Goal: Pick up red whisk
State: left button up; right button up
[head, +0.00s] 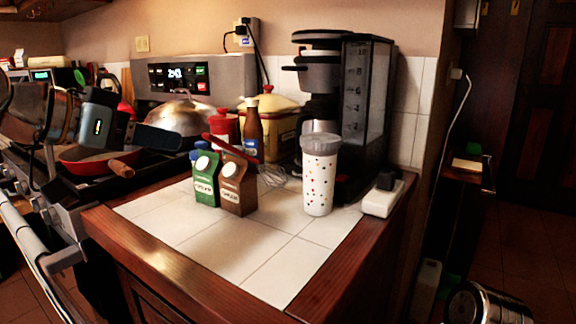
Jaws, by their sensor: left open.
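The red whisk has a red handle (228,148) that slants down to the right just above the tops of two small cartons. Its wire head (271,178) shows to the right of the brown carton. I cannot tell whether the handle touches the cartons. My left gripper (135,130) is open and empty at the left, over the stove area. It is apart from the whisk, to the left of the handle. My right gripper is not in view.
A green carton (206,182) and a brown carton (238,188) stand close by the whisk. A brown bottle (253,128), a coffee maker (345,100) and a dotted cup (319,178) stand behind and right. The front of the white tiled counter (235,250) is clear.

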aim_at(225, 149)
pick_arm(q)
jog(key=shift+p+x, duration=0.4)
jog(key=shift+x, duration=6.65)
jog(key=shift+s+d, duration=0.1)
jog(key=shift+d, duration=0.05)
grip_shut()
